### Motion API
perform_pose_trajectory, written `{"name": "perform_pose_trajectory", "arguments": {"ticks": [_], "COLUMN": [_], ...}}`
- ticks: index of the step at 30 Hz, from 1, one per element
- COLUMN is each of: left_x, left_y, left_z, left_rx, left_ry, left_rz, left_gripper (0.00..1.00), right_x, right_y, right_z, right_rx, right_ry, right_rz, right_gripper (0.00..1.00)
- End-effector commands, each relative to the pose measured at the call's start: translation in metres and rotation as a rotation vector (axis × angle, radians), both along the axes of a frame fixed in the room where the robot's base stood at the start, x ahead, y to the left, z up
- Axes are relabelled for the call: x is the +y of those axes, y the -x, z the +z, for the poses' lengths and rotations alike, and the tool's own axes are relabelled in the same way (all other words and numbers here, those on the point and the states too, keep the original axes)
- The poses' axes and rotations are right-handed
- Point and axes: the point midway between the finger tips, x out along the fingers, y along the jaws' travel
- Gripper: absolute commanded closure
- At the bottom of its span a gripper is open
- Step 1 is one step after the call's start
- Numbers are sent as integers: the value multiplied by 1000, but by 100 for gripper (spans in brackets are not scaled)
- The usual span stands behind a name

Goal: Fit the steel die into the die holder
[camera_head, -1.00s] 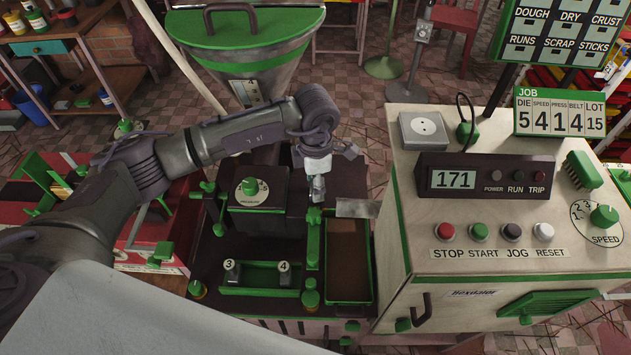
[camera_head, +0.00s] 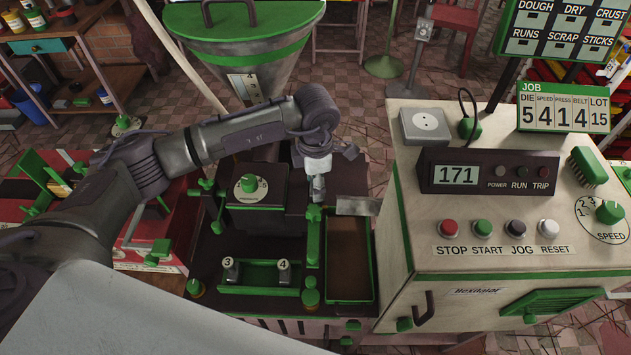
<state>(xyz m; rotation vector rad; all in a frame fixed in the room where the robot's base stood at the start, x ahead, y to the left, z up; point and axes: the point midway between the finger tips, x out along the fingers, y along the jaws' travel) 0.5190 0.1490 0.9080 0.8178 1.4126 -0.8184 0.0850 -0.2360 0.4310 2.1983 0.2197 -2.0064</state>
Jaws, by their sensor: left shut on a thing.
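My left gripper (camera_head: 317,192) is over the dark extruder bench, just behind the top of an upright green bar (camera_head: 313,238). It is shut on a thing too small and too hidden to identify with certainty. Two small grey pieces marked 3 (camera_head: 230,270) and 4 (camera_head: 283,271) stand in a green-edged rack (camera_head: 255,291) at the front of the bench. I cannot clearly make out the die holder or tell whether the held thing touches it. My right gripper is not in view.
A brown-floored green tray (camera_head: 348,262) lies right of the bar. A control cabinet (camera_head: 470,265) with a display stands to the right. A dial block (camera_head: 257,188) is left of the gripper, and a green-rimmed hopper (camera_head: 245,50) rises behind.

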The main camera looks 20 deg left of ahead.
Motion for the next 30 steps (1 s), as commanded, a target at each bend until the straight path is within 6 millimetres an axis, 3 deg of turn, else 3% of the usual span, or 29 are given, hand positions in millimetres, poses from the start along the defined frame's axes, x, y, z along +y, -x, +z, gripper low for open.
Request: {"name": "perform_pose_trajectory", "arguments": {"ticks": [8,9,14,30], "left_x": [0,0,0,0], "left_y": [0,0,0,0], "left_z": [-4,-4,-4,-3], "left_rx": [0,0,1,1], "left_ry": [1,0,0,0], "left_rz": [0,-1,-1,-2], "left_gripper": [100,44,19,19], "right_x": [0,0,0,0], "right_y": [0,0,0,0], "right_z": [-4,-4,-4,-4], "right_rx": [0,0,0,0], "right_ry": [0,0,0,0], "right_rz": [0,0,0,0], "right_gripper": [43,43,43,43]}}
